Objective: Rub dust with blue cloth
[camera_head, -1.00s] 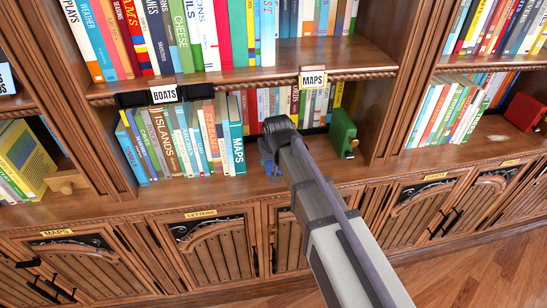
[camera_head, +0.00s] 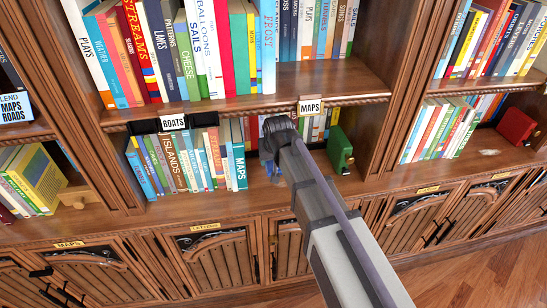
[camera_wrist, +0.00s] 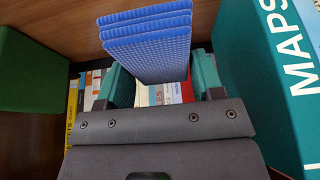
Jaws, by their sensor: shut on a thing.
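The blue cloth (camera_wrist: 148,45), folded in layers with a fine grid texture, stands up between the teal finger pads of my gripper (camera_wrist: 160,84) in the wrist view. My gripper is shut on it. In the head view a little blue of the cloth (camera_head: 268,168) shows at the arm's end, in front of the lower middle shelf; the fingers are mostly hidden behind my wrist. A pale patch that looks like dust (camera_head: 489,152) lies on the lower right shelf, beside the red bookend, well to the right of my gripper.
The teal MAPS book (camera_head: 239,167) ends a row left of my gripper. A green bookend (camera_head: 340,150) stands to its right. A wooden upright (camera_head: 391,150) separates this bay from the right one, where the red bookend (camera_head: 515,125) stands. Carved cabinet doors (camera_head: 216,255) are below.

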